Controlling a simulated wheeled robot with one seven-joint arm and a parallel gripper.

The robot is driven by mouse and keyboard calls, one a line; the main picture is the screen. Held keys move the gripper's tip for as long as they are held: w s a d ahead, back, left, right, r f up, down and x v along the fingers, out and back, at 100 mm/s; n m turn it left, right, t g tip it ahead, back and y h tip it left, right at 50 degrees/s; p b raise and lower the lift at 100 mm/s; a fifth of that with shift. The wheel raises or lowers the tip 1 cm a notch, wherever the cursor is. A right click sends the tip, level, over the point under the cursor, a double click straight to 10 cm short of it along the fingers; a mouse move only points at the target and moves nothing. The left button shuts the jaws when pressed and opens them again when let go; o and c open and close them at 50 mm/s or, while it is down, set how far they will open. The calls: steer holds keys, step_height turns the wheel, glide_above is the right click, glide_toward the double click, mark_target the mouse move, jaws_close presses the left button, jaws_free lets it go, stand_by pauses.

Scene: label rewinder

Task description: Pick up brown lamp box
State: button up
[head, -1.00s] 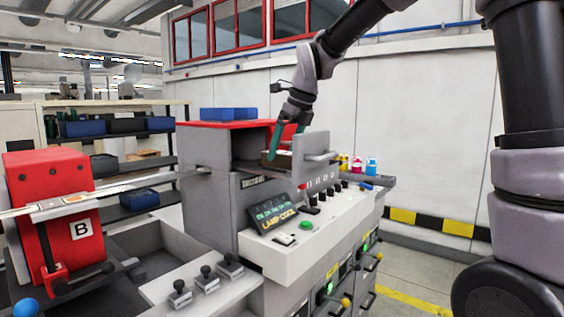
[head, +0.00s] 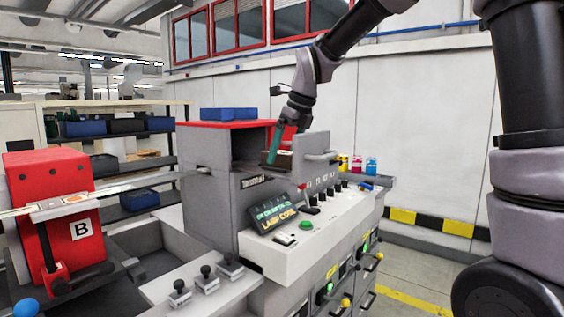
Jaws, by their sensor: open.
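The brown lamp box (head: 281,158) sits in the open bay at the top of the grey machine (head: 213,160), partly hidden by my gripper and the bay's front panel. My gripper (head: 275,148) points down into this bay, with a green finger on the left and a red part on the right. It is open, and its fingers are at the box. The fingertips are partly hidden, so I cannot tell whether they touch it.
A grey panel with a handle (head: 320,156) stands just right of the bay. A control panel with a display (head: 275,214) and knobs slopes in front. Small coloured bottles (head: 357,163) stand to the right.

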jaws_close()
steer(key=shift+r, duration=0.15)
